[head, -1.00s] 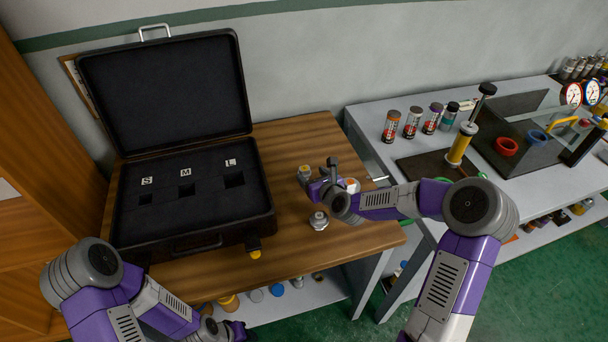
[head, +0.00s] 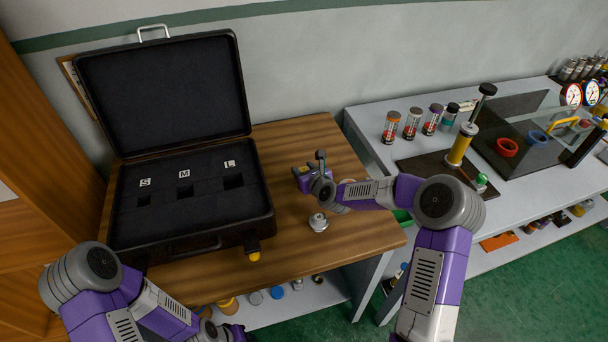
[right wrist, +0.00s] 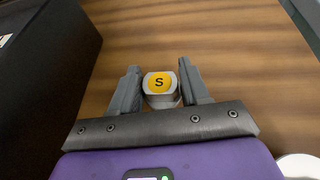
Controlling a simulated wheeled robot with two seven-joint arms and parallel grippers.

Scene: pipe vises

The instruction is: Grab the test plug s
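The test plug S (right wrist: 160,88), with a yellow top marked S and a grey metal body, stands between the fingers of my right gripper (right wrist: 161,86) in the right wrist view. The fingers are open on either side of it, with a thin gap seeming to show. In the head view my right gripper (head: 303,178) is low over the wooden table and hides most or all of this plug. My left gripper (head: 228,332) is at the bottom edge, largely cut off; its fingers cannot be made out.
Another metal plug (head: 318,222) stands nearer the table's front. An open black case (head: 190,246) with slots marked S, M and L takes up the left of the table (head: 350,235). A grey bench (head: 375,130) with cans and a vise stands to the right.

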